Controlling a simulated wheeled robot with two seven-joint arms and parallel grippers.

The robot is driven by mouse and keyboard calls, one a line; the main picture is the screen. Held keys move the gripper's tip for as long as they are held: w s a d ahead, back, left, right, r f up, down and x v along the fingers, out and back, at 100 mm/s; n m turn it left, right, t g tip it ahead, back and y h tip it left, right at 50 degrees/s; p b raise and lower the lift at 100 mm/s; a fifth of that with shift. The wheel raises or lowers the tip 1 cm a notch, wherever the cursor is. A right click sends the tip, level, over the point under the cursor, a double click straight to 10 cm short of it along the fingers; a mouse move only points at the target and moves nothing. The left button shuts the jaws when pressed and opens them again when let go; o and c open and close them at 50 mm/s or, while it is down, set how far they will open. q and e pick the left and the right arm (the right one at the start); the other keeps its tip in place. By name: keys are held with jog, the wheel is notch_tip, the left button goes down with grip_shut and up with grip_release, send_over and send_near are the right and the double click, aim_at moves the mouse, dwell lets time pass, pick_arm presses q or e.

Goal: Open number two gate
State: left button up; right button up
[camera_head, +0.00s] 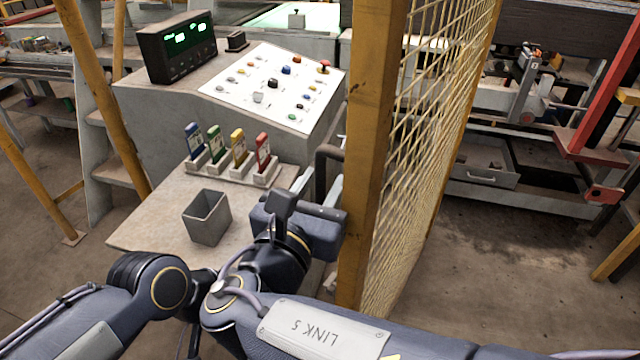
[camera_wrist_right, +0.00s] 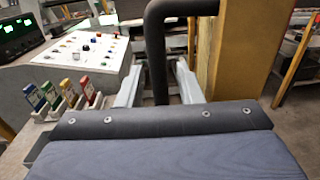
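A yellow mesh gate or fence panel (camera_head: 440,120) with a thick yellow post (camera_head: 370,130) stands right of the console; no number is readable on it. A dark bent bar handle (camera_head: 327,152) sits by the post and also shows in the right wrist view (camera_wrist_right: 156,45). My right gripper (camera_head: 320,188) is low beside the post. In the wrist view its two pale fingers (camera_wrist_right: 158,85) are apart, one on each side of the handle's upright part, with visible gaps. My left gripper is not visible; only arm links show at lower left.
A grey control console (camera_head: 160,115) bears a white button panel (camera_head: 245,105) and a black display (camera_head: 178,48). Several coloured tags (camera_head: 239,148) stand in holders beside a grey open bin (camera_head: 207,217). Floor (camera_head: 500,260) right of the mesh is clear.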

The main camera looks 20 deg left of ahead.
jog(key=s+b, duration=0.1)
jog(key=s, duration=0.5)
jog(key=shift+s+d+b, duration=0.1)
jog(key=shift+s+b, duration=0.25)
jog(key=shift+b, duration=0.05)
jog(key=shift+s, duration=0.6)
